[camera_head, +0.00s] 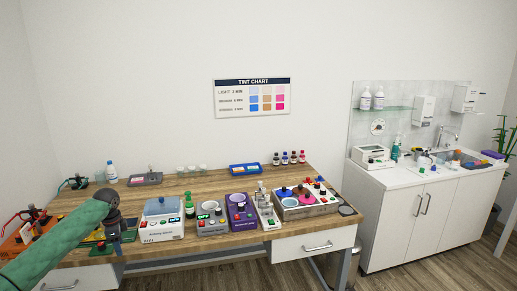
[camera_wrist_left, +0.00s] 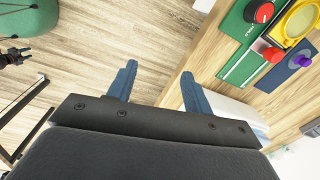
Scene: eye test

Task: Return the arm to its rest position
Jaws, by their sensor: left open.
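My left arm (camera_head: 62,238) is green and comes in from the left in the head view. Its dark wrist is over the left part of the wooden workbench (camera_head: 150,194). My left gripper (camera_head: 114,237) points down near the bench's front edge. In the left wrist view the two blue fingers of this gripper (camera_wrist_left: 158,74) stand wide apart with nothing between them. Floor and the bench edge show beyond them.
Near the left gripper are a green panel (camera_wrist_left: 237,42) with a red knob and a yellow ring. A white-blue device (camera_head: 163,220), a grey box (camera_head: 212,227) and a purple box (camera_head: 242,222) stand along the bench front. A sink counter (camera_head: 400,177) is at right.

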